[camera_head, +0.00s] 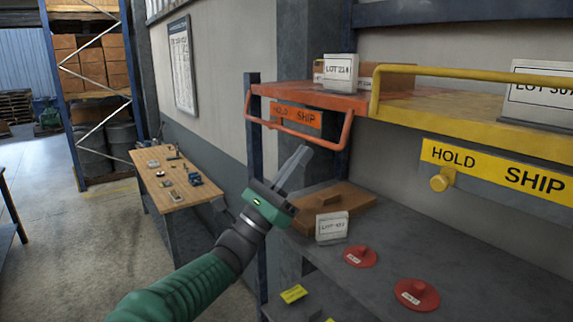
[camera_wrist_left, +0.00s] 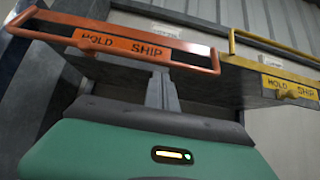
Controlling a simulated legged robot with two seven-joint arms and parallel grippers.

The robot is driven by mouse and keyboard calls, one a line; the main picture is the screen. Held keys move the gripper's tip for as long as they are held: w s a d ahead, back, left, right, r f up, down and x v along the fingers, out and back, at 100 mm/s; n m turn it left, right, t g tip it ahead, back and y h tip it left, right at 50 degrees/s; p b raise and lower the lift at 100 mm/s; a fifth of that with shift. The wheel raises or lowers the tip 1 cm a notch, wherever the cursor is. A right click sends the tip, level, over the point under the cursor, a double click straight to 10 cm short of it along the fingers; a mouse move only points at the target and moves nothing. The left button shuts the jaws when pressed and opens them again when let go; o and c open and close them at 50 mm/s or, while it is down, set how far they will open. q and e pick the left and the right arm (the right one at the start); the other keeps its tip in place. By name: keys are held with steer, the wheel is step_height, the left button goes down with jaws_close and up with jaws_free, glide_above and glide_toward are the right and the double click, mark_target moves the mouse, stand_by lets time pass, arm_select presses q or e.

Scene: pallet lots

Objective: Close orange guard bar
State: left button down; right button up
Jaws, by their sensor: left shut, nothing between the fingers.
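The orange guard bar (camera_head: 292,133) is a U-shaped rail at the front of the orange shelf bay (camera_head: 330,99). It hangs in front of and below the shelf's front edge, around an orange HOLD / SHIP label (camera_head: 296,115). In the left wrist view the guard bar (camera_wrist_left: 120,57) crosses the upper left. My right gripper is out of view.
A yellow guard bar (camera_head: 376,92) stands raised above the neighbouring yellow shelf (camera_head: 470,125), with a yellow knob (camera_head: 441,181) below. The grey lower shelf (camera_head: 400,245) holds a brown box (camera_head: 345,202) and red discs (camera_head: 416,295). A wooden workbench (camera_head: 178,190) stands at left.

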arm_select(q)
steer(key=shift+p+x, duration=0.3)
steer(key=shift+x, duration=0.7)
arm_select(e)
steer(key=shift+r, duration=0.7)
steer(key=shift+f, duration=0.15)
arm_select(q)
steer(key=shift+s+a+y+b, duration=0.2)
steer(key=shift+y+b, duration=0.1)
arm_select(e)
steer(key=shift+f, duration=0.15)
arm_select(q)
steer(key=shift+a+g, duration=0.2)
steer(key=shift+g, duration=0.2)
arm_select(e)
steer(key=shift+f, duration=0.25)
